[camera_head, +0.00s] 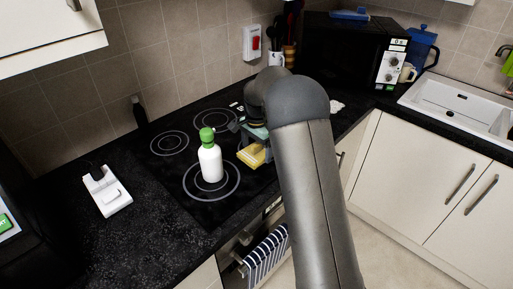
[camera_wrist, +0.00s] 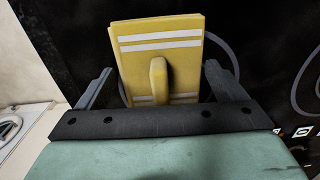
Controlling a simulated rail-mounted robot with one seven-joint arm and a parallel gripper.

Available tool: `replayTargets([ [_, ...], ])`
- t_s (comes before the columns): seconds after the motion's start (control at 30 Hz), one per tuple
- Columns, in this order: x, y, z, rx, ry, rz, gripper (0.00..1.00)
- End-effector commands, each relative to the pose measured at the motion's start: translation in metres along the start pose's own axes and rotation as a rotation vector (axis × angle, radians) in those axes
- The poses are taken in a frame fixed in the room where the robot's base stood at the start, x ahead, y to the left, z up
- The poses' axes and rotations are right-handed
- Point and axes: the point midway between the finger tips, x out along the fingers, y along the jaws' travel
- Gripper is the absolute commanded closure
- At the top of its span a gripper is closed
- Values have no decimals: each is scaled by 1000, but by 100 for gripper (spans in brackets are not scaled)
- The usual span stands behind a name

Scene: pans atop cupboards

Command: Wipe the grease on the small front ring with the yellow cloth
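The yellow cloth (camera_head: 252,155) is a folded pad with white stripes and a raised middle ridge. It is at the right front of the hob (camera_head: 185,208), and it also shows in the wrist view (camera_wrist: 130,65). My gripper (camera_wrist: 158,82) is over it, its fingers spread on either side of the ridge with visible gaps. In the head view my gripper (camera_head: 254,142) is partly hidden by my arm. A pale ring (camera_wrist: 236,58) curves out beside the cloth. The cloth and gripper hide most of this front ring. I cannot make out grease.
A white bottle with a green cap (camera_head: 210,160) stands on the larger front ring (camera_head: 187,184), left of the cloth. A dark bottle (camera_head: 139,112) stands by the wall. A white device (camera_head: 107,192) lies on the left counter. A microwave (camera_head: 345,55) stands at the back right.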

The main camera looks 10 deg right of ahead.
Motion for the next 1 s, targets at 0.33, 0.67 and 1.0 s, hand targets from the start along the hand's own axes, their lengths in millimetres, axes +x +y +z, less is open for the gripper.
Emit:
replayTargets([
  [0.33,-4,0,0,0,0,0,10],
  [0.67,-7,0,0,0,0,0,10],
  [1.0,-7,0,0,0,0,0,40],
])
